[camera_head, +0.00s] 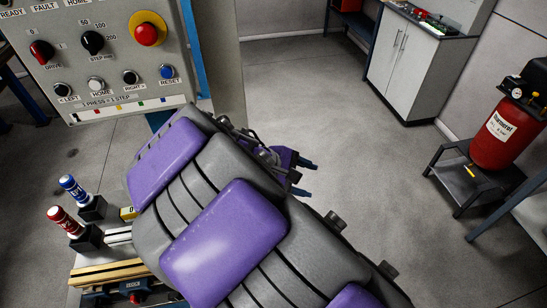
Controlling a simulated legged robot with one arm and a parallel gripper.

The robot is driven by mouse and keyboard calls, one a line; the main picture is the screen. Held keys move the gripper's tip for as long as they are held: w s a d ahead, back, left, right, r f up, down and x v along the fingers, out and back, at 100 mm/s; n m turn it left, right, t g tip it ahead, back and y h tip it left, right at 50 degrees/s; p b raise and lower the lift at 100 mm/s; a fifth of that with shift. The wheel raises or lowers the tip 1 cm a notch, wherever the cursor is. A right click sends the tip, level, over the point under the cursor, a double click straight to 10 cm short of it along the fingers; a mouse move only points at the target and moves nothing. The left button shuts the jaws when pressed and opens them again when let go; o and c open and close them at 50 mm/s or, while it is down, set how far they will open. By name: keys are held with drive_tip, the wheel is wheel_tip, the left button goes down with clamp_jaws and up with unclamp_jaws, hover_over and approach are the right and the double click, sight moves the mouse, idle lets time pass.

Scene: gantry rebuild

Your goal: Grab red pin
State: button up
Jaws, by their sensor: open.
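The red pin (65,221) has a white band and stands tilted in the picture in a black holder block (87,240) at the lower left. A blue pin (74,188) of similar shape stands in another black block just behind it. My gripper (311,181) is right of the picture's middle, beyond my purple and grey arm, and points right. Its two dark fingers are apart with nothing between them. It is well to the right of the red pin and apart from it. My arm hides part of the bench beside the pins.
A control panel (60,75) with knobs and buttons stands at the upper left, above the pins. A wooden strip (108,272) lies below the pins. A red tank (497,135) on a black stand and a grey cabinet (403,60) are at the right. Open floor lies between.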

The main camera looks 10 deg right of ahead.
drive_tip(key=w+a+f+n+t+h, duration=0.1)
drive_tip(key=w+a+f+n+t, duration=0.4)
drive_tip(key=a, duration=0.4)
drive_tip(key=w+a+f+n+t+h, duration=0.1)
drive_tip(key=w+a+f+n+t, duration=0.2)
drive_tip(key=w+a+n, duration=0.5)
drive_tip(key=w+d+f+b, duration=0.1)
drive_tip(key=w+d, duration=0.1)
drive_tip(key=d, duration=0.2)
drive_tip(key=w+d+f+m+b, duration=0.1)
drive_tip(key=w+d+f+b, duration=0.1)
drive_tip(key=d, duration=0.3)
drive_tip(key=w+d+f+m+b, duration=0.1)
drive_tip(key=w+d+f+b, duration=0.1)
drive_tip(key=w+d, duration=0.2)
drive_tip(key=shift+d, duration=0.2)
drive_tip(key=shift+d+r, duration=0.1)
drive_tip(key=shift+a, duration=0.6)
drive_tip(key=shift+c, duration=1)
drive_tip(key=shift+a, duration=0.35)
drive_tip(key=shift+c, duration=1.4)
drive_tip(key=shift+d, duration=0.6)
drive_tip(key=c, duration=0.5)
drive_tip(key=shift+d, duration=0.1)
drive_tip(key=shift+c, duration=0.5)
